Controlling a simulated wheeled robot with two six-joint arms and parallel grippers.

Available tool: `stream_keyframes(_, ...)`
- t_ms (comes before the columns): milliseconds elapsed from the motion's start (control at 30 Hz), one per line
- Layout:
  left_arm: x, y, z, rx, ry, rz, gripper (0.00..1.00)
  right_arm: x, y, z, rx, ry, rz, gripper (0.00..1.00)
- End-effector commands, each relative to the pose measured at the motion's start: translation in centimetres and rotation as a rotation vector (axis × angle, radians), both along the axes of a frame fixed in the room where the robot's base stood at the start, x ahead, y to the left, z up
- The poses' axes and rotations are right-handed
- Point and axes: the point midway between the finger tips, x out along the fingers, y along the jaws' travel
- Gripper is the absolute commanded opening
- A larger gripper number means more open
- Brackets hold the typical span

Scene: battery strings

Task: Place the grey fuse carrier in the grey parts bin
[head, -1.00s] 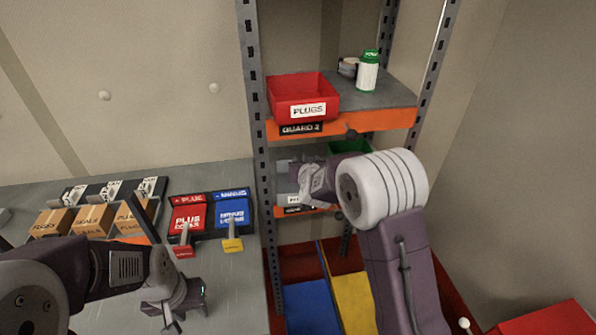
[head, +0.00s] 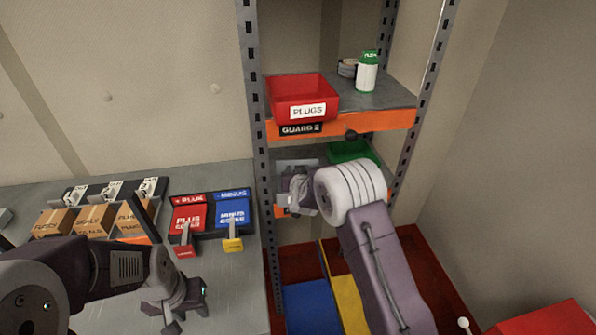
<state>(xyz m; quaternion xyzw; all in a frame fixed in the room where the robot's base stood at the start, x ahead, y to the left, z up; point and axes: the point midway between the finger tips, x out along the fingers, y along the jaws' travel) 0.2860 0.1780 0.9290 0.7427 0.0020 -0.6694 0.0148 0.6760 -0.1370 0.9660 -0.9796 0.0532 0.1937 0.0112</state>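A grey bin (head: 284,165) stands on the lower shelf of the rack, mostly covered by my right gripper and wrist; its label cannot be read now. My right gripper (head: 290,190) is at the front of this bin, reaching in from the right. Its fingertips are hard to make out, and I cannot see whether it holds anything. I cannot pick out the grey fuse carrier in the view. My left gripper (head: 190,316) is low over the grey bench, its fingers apart with nothing seen between them.
A red PLUGS bin (head: 303,95) and a green-capped white bottle (head: 367,75) stand on the upper shelf (head: 390,97). A green bin (head: 350,152) is beside the grey one. Red and blue covers (head: 233,212) and small cardboard boxes (head: 93,219) are on the bench (head: 238,275).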

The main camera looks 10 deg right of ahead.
Motion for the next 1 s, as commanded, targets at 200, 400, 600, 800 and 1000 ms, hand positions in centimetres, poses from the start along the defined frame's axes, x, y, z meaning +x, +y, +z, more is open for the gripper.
stream_keyframes(200,0.0,0.0,-0.2,0.000,0.000,0.000,0.36,0.0,0.0,-0.2,0.000,0.001,0.000,0.67)
stream_keyframes(400,0.0,0.0,-0.2,0.000,0.000,0.000,0.36,0.0,0.0,-0.2,0.000,0.001,0.000,0.67)
stream_keyframes(600,0.0,0.0,0.1,0.000,0.000,0.000,0.36,-0.9,0.2,0.6,0.000,0.001,0.001,0.67)
stream_keyframes(800,0.0,0.0,-0.3,0.000,0.000,0.000,0.36,-4.9,0.6,2.3,0.001,0.000,0.002,0.67)
stream_keyframes(1000,0.0,0.0,-0.4,0.000,0.000,0.000,0.36,-8.9,1.0,3.9,0.000,0.000,0.001,0.67)
